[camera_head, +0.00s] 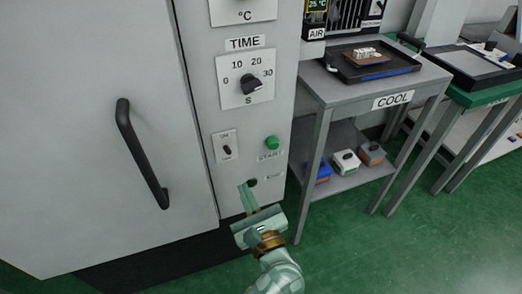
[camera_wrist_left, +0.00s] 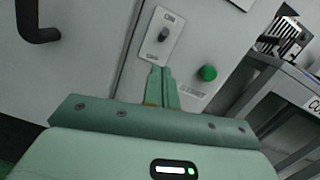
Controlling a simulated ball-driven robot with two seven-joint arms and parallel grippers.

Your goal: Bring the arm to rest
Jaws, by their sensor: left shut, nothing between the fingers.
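My left gripper (camera_head: 248,197) is in front of the lower part of a grey cabinet's control panel (camera_head: 243,110). Its fingers are together with nothing between them. In the left wrist view the shut fingers (camera_wrist_left: 162,88) point up towards the panel, below an on/off toggle switch (camera_wrist_left: 161,36) and left of a green start button (camera_wrist_left: 208,73). The switch (camera_head: 226,148) and the button (camera_head: 272,143) both show above the gripper in the head view. I cannot tell whether the fingertips touch the panel. My right gripper is not in view.
The cabinet door has a black handle (camera_head: 143,155) on the left. A time dial (camera_head: 250,84) is higher on the panel. A grey table labelled COOL (camera_head: 345,90) stands to the right, with a black tray (camera_head: 372,64) on top. Green floor (camera_head: 360,255) is clear at the lower right.

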